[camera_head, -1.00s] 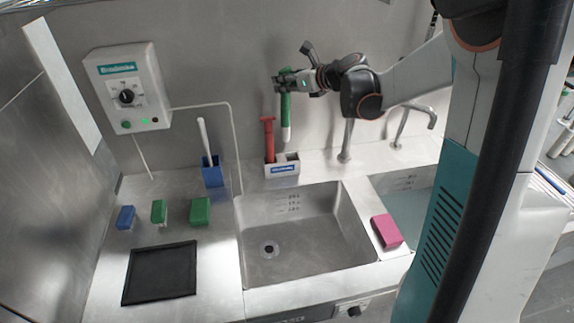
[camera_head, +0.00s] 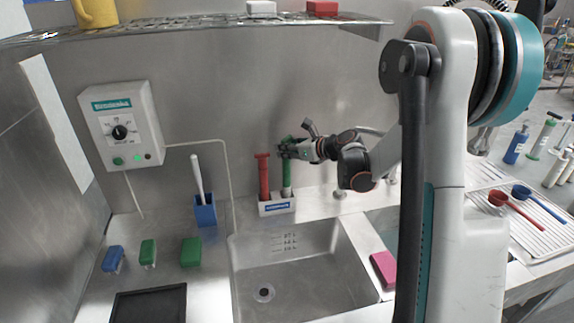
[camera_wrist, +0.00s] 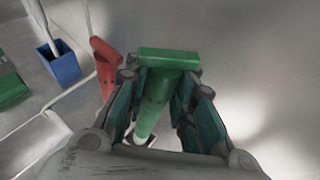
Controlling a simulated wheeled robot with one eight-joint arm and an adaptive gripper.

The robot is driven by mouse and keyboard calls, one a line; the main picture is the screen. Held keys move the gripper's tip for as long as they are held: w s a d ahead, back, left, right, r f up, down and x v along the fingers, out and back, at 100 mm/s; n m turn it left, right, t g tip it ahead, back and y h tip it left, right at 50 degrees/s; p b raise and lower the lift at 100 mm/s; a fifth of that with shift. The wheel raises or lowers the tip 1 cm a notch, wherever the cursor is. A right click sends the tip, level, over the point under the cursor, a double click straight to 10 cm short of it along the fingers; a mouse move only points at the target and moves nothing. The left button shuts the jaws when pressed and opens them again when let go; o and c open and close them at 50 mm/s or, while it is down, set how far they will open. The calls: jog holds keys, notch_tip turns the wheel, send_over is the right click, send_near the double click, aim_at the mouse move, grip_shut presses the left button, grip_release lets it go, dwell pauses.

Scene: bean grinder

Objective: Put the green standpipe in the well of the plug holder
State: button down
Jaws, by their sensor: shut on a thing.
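The green standpipe (camera_head: 287,178) is upright in the head view, its lower end at the right part of the plug holder (camera_head: 276,208). I cannot tell how deep its lower end sits in the well. My gripper (camera_head: 287,150) is shut on the standpipe near its top. In the wrist view my gripper (camera_wrist: 163,105) has its fingers on both sides of the green standpipe (camera_wrist: 155,95), which points down and away. A red standpipe (camera_head: 263,178) stands upright in the left part of the holder; it also shows in the wrist view (camera_wrist: 106,62).
The sink basin (camera_head: 300,262) lies in front of the holder. A blue cup with a white-handled brush (camera_head: 205,210) stands to the left. A pink block (camera_head: 384,268) lies on the divider. A shelf (camera_head: 200,32) hangs above, and a control box (camera_head: 120,128) is on the wall.

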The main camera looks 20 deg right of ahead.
aim_at(290, 160)
jog(key=shift+f+b, duration=0.6)
jog(key=shift+f, duration=1.8)
jog(key=shift+r, duration=0.1)
jog(key=c, duration=1.8)
grip_release()
jog(key=shift+f, duration=0.2)
jog(key=o, duration=0.4)
jog(key=shift+o, duration=0.2)
jog(key=shift+r, duration=0.1)
jog(key=shift+r, duration=0.2)
jog(key=p+v, duration=0.2)
jog(key=v, duration=1)
